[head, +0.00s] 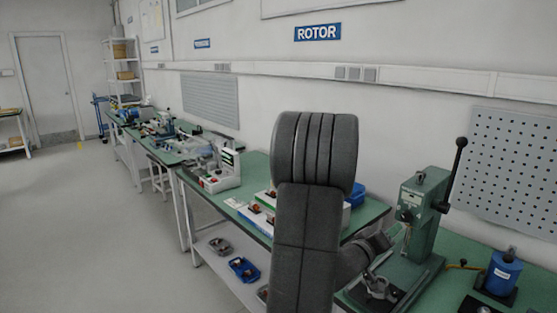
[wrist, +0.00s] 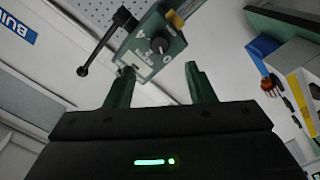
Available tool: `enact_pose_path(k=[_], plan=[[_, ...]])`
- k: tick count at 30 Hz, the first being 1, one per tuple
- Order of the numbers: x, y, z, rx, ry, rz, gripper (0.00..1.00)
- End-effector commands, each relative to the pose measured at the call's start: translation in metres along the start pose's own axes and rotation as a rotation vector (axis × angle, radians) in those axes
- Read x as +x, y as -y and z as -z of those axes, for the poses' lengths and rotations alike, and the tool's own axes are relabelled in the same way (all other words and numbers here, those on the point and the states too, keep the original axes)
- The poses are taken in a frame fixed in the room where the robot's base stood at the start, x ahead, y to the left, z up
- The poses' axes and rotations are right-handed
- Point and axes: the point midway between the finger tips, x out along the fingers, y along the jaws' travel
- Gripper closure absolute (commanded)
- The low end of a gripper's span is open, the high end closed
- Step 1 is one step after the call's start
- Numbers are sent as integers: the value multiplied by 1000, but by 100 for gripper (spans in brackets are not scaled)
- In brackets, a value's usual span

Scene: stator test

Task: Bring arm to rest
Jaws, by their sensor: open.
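My arm (head: 315,200) stands tall in the middle of the head view and hides part of the bench behind it. Its lower part bends right towards the green bench press (head: 428,210). My gripper (wrist: 160,85) shows in the wrist view with its two green fingers apart and nothing between them. Past the fingertips is a green machine head (wrist: 157,42) with a black knob and a black-handled lever, tilted in the picture. In the head view the fingertips cannot be made out clearly.
A green-topped bench (head: 370,213) holds white boxes and a blue bin (head: 356,194). A blue cylinder unit (head: 503,272) stands right of the press. Blue and grey trays lie on the lower shelf (head: 222,262). The floor (head: 90,220) at left is clear.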

Motion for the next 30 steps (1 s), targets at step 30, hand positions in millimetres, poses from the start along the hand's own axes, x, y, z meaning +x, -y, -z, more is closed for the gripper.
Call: enact_pose_path(k=[30], plan=[[93,1,-1,85,0,0,51]])
